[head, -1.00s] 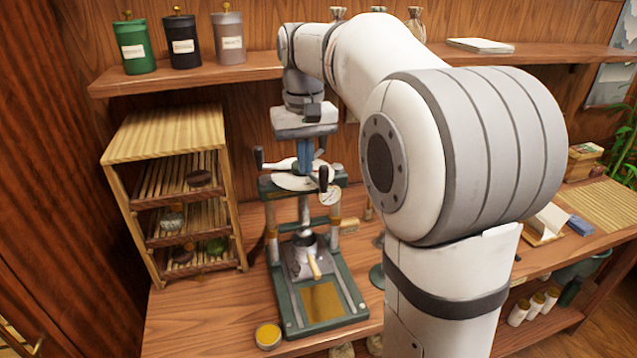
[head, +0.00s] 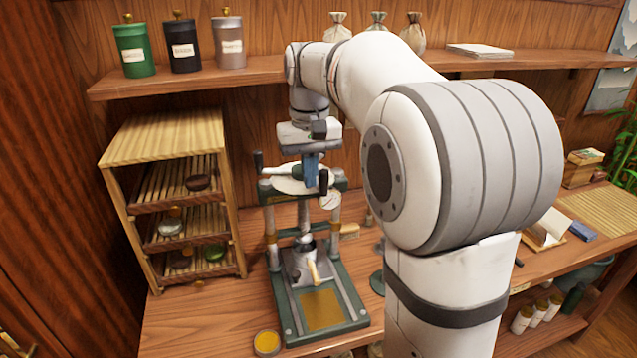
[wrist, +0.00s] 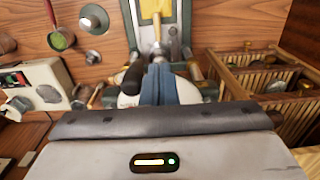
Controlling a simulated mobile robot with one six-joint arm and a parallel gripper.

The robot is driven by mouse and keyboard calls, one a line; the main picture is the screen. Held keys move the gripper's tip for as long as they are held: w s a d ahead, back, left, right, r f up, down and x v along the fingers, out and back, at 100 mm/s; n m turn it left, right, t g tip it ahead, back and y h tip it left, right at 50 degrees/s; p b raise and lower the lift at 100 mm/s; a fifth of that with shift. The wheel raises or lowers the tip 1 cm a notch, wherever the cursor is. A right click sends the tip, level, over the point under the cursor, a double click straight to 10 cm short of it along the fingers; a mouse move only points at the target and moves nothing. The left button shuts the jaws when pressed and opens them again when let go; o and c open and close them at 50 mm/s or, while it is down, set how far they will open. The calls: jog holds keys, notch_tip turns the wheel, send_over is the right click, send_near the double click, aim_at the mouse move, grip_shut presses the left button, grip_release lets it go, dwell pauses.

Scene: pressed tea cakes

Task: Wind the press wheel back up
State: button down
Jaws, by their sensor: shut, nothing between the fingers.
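The press (head: 328,310) stands on the bench, a green frame with steel posts and a brass-coloured plate on its base. Its wheel (head: 285,186) sits on top, pale with dark upright handles, one at the left and one at the right front. My gripper (head: 311,178) points straight down over the wheel, its blue fingers together at the hub area. In the wrist view the blue fingers (wrist: 160,85) hide the middle of the wheel, and one dark handle (wrist: 133,76) shows just left of them. Whether the fingers touch the wheel I cannot tell.
A wooden rack (head: 172,140) with tea cakes on its shelves stands close on the left. A shelf (head: 240,76) with canisters runs behind the arm. A small yellow-topped tin (head: 266,343) sits at the press's front left corner. A dial (head: 330,199) is on the press's right.

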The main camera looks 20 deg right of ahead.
jog(key=shift+w+d, duration=0.15)
jog(key=shift+d, duration=0.4)
jog(key=shift+d, duration=0.1)
jog(key=shift+w+d+p, duration=0.15)
jog(key=shift+d+p, duration=0.2)
jog(key=shift+d, duration=0.5)
jog(key=shift+w+d+p, duration=0.15)
jog(key=shift+d+p, duration=0.15)
jog(key=shift+d, duration=0.55)
jog(key=w+d+p, duration=0.1)
jog(key=d+p, duration=0.1)
jog(key=d, duration=0.1)
jog(key=shift+w, duration=0.4)
jog(key=shift+w, duration=0.15)
